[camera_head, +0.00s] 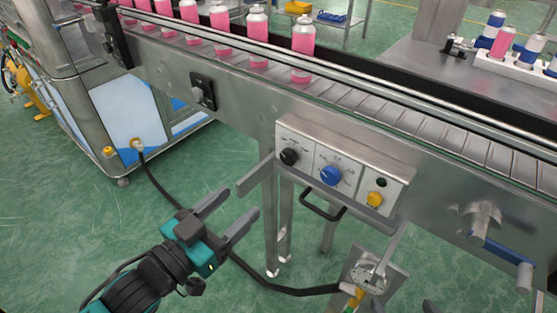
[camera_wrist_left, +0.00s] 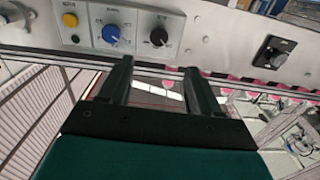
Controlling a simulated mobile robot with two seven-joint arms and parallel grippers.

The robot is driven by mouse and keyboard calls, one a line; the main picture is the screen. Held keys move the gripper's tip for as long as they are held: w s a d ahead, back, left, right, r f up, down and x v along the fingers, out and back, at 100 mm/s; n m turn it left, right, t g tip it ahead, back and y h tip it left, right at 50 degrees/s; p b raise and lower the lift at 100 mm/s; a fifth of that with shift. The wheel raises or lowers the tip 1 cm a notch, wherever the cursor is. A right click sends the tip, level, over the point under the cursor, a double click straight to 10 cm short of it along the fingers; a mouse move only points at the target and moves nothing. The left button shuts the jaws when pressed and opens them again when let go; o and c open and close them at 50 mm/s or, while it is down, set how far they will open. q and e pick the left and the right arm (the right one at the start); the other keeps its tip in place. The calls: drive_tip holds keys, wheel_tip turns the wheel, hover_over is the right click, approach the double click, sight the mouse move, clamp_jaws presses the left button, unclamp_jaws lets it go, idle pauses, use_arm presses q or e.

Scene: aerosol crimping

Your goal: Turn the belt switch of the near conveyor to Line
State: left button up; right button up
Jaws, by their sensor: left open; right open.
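The control panel (camera_head: 342,165) of the near conveyor (camera_head: 420,150) carries a black knob (camera_head: 289,157), a blue knob (camera_head: 330,175) and a yellow button (camera_head: 375,198) below a small dark lamp. Their labels are too small to read, so I cannot tell which knob is the belt switch or its setting. My left gripper (camera_head: 241,200) is open and empty, below and left of the panel and apart from it. In the left wrist view the gripper (camera_wrist_left: 158,67) points towards the black knob (camera_wrist_left: 159,37) and blue knob (camera_wrist_left: 111,34). My right gripper is not in view.
A black handle (camera_head: 322,208) sticks out below the panel. Pink cans (camera_head: 303,50) stand on the belt. A smaller black switch (camera_head: 203,92) sits on the conveyor side to the left. A black cable (camera_head: 160,185) hangs behind my left gripper. A blue-handled crank (camera_head: 505,255) is at right.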

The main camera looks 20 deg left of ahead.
sight(286, 160)
use_arm(q)
drive_tip(key=x, duration=1.1)
drive_tip(key=shift+w+d+b, duration=0.1)
drive_tip(key=shift+w+b, duration=0.1)
drive_tip(key=shift+b, duration=0.2)
drive_tip(key=shift+w+d, duration=0.25)
drive_tip(key=shift+w, duration=0.45)
drive_tip(key=c, duration=1)
drive_tip(key=shift+c, duration=0.2)
